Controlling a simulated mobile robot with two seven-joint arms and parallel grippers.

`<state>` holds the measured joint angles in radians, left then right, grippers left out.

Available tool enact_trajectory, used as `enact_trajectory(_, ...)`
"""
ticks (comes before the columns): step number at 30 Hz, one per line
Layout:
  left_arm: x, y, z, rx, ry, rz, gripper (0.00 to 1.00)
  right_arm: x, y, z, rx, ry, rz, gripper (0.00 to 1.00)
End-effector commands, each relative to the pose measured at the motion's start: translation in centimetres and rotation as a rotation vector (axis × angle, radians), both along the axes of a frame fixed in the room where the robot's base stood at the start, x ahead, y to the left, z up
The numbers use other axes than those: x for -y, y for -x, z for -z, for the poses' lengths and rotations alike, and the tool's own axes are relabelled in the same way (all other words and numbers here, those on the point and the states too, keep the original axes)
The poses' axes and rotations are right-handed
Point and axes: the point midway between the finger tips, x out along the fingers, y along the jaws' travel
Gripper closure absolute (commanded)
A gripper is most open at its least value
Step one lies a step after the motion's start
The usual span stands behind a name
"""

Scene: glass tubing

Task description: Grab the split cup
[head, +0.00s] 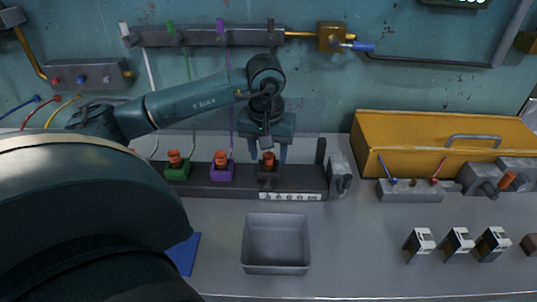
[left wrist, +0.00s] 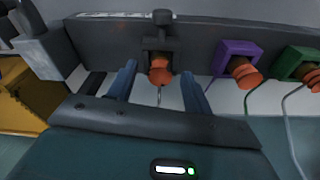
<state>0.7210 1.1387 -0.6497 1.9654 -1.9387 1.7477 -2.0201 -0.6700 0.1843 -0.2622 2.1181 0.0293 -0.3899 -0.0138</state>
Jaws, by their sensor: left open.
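No object is plainly marked as the split cup. An orange ribbed piece (head: 268,158) sits in a black holder on the dark rack (head: 300,180); it also shows in the left wrist view (left wrist: 160,72). My left gripper (head: 268,152) points down over it, open. In the left wrist view its two blue fingers (left wrist: 159,72) stand on either side of the orange piece, with gaps to both. Similar orange pieces sit in a purple holder (head: 221,171) and a green holder (head: 177,172) to the left. My right gripper is not in view.
An empty grey bin (head: 275,244) stands in front of the rack. A yellow box (head: 430,143) and grey valve blocks (head: 410,191) are at the right. Several small black-and-white blocks (head: 457,243) lie at the front right. The counter between bin and blocks is clear.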

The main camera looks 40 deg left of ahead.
Motion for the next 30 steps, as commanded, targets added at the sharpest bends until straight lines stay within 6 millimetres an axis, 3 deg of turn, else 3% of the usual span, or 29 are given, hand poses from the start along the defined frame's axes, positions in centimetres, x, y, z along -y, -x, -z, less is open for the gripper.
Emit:
enact_trajectory(4, -0.09, -0.12, 1.41, -0.001, 0.0, -0.001, 0.5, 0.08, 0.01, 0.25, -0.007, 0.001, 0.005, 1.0)
enact_trajectory(11, -0.1, -0.18, 1.59, 0.001, 0.0, -0.001, 0.5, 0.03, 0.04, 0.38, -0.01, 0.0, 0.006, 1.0)
enact_trajectory(30, -0.08, -0.18, 1.54, 0.001, 0.0, -0.001, 0.97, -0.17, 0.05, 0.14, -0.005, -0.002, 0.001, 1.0)
